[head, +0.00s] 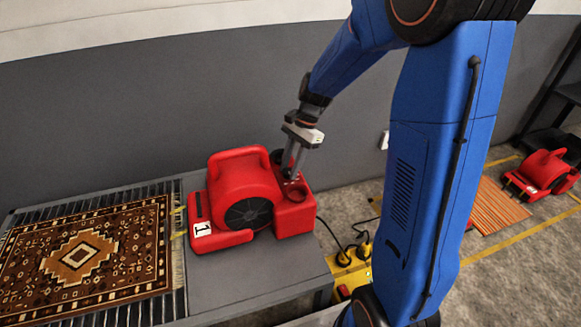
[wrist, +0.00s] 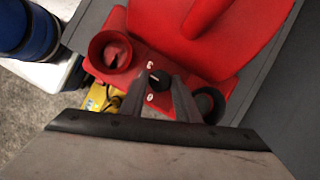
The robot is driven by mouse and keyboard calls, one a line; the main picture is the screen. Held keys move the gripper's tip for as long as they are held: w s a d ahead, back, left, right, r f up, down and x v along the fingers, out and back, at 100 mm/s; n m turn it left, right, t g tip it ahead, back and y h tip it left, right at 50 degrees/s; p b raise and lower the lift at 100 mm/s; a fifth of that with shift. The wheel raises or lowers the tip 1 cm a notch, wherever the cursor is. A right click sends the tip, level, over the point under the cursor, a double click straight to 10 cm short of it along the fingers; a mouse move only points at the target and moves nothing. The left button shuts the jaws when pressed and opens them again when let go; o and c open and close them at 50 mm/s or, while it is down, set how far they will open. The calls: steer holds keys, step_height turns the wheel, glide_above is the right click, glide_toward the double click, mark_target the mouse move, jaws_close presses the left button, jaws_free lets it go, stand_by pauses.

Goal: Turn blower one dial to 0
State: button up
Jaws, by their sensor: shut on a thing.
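Blower one (head: 240,188), a red blower with a white tag marked 1, stands on the grey table. Its small black dial (wrist: 158,79) shows in the wrist view on the red top panel, with a 0 and a 3 printed beside it. A pale mark shows on the dial; which number it points to is too small to tell. My gripper (head: 290,174) reaches down onto the panel from above. In the wrist view my gripper (wrist: 161,85) has its two fingers shut on the dial, one on each side. The head view hides the dial behind the fingers.
A round red cup-like opening (wrist: 110,52) and a dark ring (wrist: 209,104) flank the dial. A patterned rug (head: 85,255) lies left of the blower. A yellow box (head: 348,270) with cables sits right of the table. Another red blower (head: 543,174) stands far right.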

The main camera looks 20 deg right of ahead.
steer(key=n+g, duration=0.1)
steer(key=n, duration=0.2)
steer(key=shift+w+a+n+h, duration=0.1)
steer(key=shift+w+n+h, duration=0.05)
steer(key=shift+n+h, duration=0.25)
steer(key=n+g+h, duration=0.1)
steer(key=n, duration=0.2)
steer(key=shift+w+a+n, duration=0.1)
steer(key=shift+n, duration=0.2)
steer(key=n+h, duration=0.1)
steer(key=n, duration=0.3)
steer(key=shift+a+g+h, duration=0.15)
steer(key=shift+g+h, duration=0.15)
steer(key=shift+h, duration=0.1)
steer(key=shift+n+h, duration=0.6)
steer(key=shift+n, duration=1.2)
steer(key=o, duration=1)
